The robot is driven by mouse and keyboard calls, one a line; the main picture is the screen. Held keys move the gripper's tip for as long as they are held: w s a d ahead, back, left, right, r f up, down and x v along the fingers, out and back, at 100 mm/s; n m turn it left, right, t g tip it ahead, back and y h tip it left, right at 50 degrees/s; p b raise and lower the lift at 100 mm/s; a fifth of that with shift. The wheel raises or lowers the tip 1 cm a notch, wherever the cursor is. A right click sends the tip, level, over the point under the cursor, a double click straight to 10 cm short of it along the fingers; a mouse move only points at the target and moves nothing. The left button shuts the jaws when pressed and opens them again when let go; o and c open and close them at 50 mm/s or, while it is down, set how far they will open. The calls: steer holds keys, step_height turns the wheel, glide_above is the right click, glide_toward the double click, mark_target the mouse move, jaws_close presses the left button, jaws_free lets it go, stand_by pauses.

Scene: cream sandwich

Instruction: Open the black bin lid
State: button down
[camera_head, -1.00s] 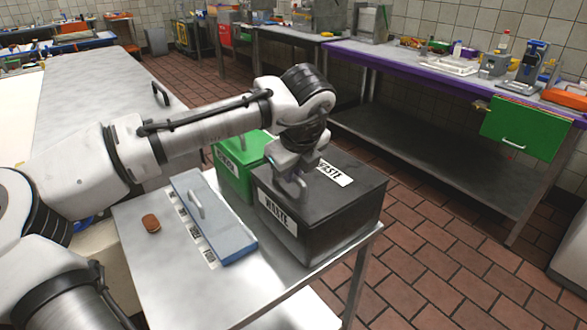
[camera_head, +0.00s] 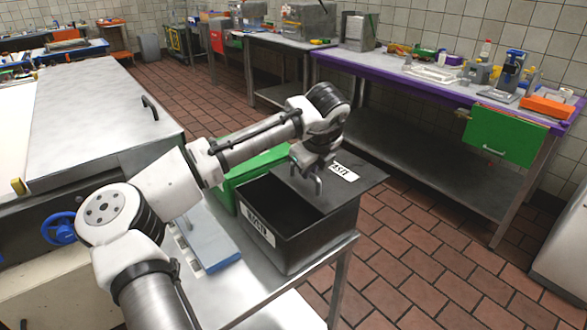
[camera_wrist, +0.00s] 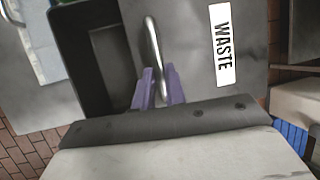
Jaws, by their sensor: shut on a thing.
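The black bin (camera_head: 285,240) with a white "WASTE" label stands near the right edge of the metal table. Its flat black lid (camera_head: 345,190) is slid to the right and overhangs that side, so the left part of the bin is open and its dark inside shows. My gripper (camera_head: 316,188) is above the lid's left edge, shut on the lid's metal handle. In the wrist view the purple fingertips (camera_wrist: 158,92) close around the handle (camera_wrist: 153,48), with the lid's "WASTE" label (camera_wrist: 222,46) to the right and the bin opening to the left.
A green bin (camera_head: 262,167) stands directly behind the black bin. A blue-grey board (camera_head: 212,243) with a handle lies on the metal table (camera_head: 290,288) to the left. A purple-edged bench stands at the back right, with open tiled floor before it.

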steer(key=shift+w+d+r+p, duration=0.1)
steer(key=shift+w+d+p, duration=0.2)
steer(key=shift+w+d, duration=0.6)
steer(key=shift+s, duration=0.1)
steer(key=c, duration=1.5)
jaws_free()
steer(key=shift+d, duration=0.1)
steer(key=shift+o, duration=0.2)
steer(key=shift+s, duration=0.1)
steer(key=b+v, duration=0.2)
steer(key=v, duration=1.1)
steer(key=shift+r, duration=0.35)
steer(key=shift+s, duration=0.1)
